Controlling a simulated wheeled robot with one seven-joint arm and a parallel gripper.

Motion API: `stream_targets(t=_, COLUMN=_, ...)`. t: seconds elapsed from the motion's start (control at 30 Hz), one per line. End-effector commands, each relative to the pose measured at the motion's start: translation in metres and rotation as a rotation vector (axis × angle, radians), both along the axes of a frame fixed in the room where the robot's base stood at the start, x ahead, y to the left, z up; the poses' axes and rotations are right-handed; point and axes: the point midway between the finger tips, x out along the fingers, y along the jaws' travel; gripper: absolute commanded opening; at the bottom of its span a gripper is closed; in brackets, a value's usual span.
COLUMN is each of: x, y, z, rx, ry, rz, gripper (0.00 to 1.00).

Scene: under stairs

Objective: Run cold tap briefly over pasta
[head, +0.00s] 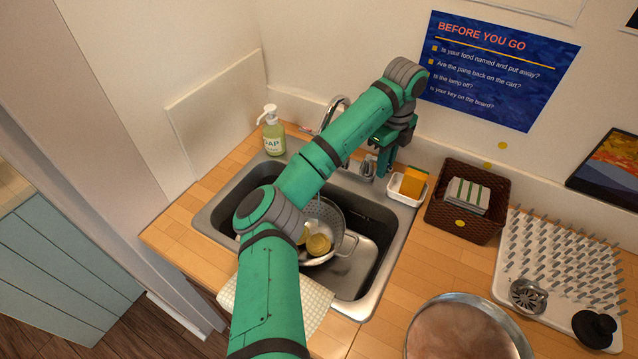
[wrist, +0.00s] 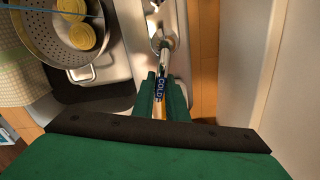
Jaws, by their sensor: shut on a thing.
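My gripper (head: 378,162) is at the back right of the sink, by the tap. In the wrist view my gripper (wrist: 161,100) is shut on the cold tap handle (wrist: 160,83), which is marked COLD. The chrome tap spout (head: 340,103) rises behind my arm, which hides part of it. The yellow pasta (head: 318,244) lies in a metal colander (head: 349,244) in the sink; the pasta (wrist: 73,32) also shows in the wrist view. A thin blue streak (wrist: 50,12) crosses above the colander; it looks like a stream of water.
The steel sink (head: 213,213) has a soap bottle (head: 273,136) at its back left. A sponge dish (head: 408,190), a brown basket (head: 463,228) and a white drying rack (head: 560,262) stand to the right. A cloth (head: 312,305) hangs at the front. My arm spans the sink.

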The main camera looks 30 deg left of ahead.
Motion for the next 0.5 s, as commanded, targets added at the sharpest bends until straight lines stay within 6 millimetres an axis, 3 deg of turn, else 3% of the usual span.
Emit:
stream_targets(t=0.23, x=0.002, y=-0.001, z=0.0, rx=-0.002, ry=0.001, rz=0.024, gripper=0.0)
stream_targets(t=0.5, x=0.017, y=-0.003, z=0.0, rx=-0.002, ry=0.001, rz=0.305, gripper=0.0)
